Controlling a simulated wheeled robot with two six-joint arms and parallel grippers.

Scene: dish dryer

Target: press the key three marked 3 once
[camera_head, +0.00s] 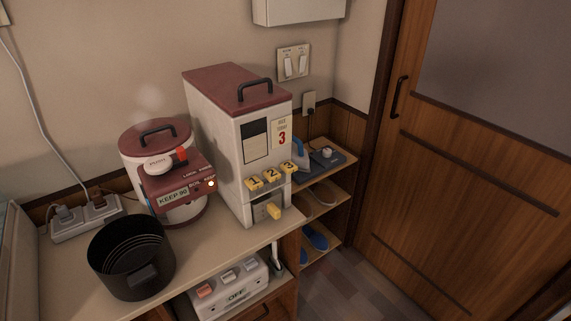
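The key marked 3 (288,167) is a yellow key at the right end of a row of yellow keys on the front of a tall cream dispenser (223,131) with a dark red lid. The keys marked 1 (254,183) and 2 (271,175) sit to its left. A card (281,134) with a red 3 is on the front above the keys. Neither of my grippers is in view, and nothing touches the keys.
A steaming red and cream pot (157,137) with a "KEEP 90" display stands left of the dispenser. A black pot (131,262) is at the counter's front left. A power strip (86,219) lies behind it. A shelf (322,171) holds an iron. The counter before the dispenser is clear.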

